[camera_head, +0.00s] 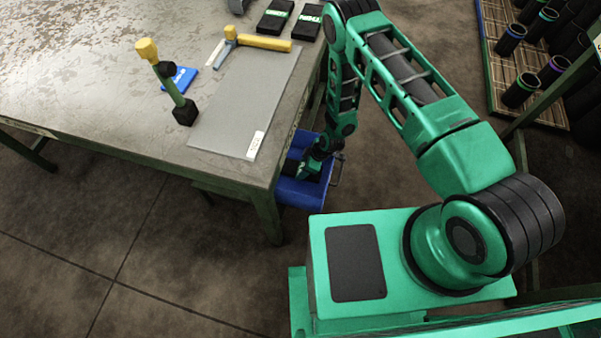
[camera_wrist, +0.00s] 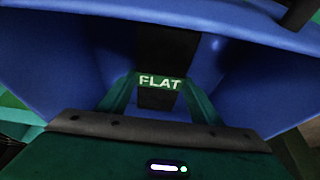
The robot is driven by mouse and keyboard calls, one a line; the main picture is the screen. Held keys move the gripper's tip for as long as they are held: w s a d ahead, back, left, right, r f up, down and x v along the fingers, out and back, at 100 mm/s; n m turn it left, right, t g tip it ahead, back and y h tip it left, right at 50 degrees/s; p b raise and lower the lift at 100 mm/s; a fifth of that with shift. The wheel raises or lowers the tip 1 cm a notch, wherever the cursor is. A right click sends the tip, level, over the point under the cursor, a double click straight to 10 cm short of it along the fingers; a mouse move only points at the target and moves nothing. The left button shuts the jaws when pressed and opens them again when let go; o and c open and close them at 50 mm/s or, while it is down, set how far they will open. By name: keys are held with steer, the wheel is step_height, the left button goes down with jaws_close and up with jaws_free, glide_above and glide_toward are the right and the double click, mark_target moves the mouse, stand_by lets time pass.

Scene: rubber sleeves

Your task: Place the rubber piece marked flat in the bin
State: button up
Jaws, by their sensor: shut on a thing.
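The blue bin (camera_wrist: 75,55) surrounds the piece and fingers in the wrist view. In the head view the bin (camera_head: 300,198) is low beside the table's right edge, and my gripper (camera_head: 306,166) reaches down into it. I cannot tell whether the piece touches the bin's floor.
The worn table (camera_head: 80,90) stands left of the bin, its edge close to my arm. On it are a grey mat (camera_head: 243,100), a yellow-topped green tool (camera_head: 168,82), a yellow-handled tool (camera_head: 262,42) and black labelled pieces (camera_head: 275,18). A rack of black sleeves (camera_head: 520,90) is at right.

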steer(key=shift+f, duration=2.1)
steer(key=o, duration=1.4)
steer(key=shift+f, duration=0.1)
steer(key=shift+c, duration=0.2)
steer(key=v, duration=1.2)
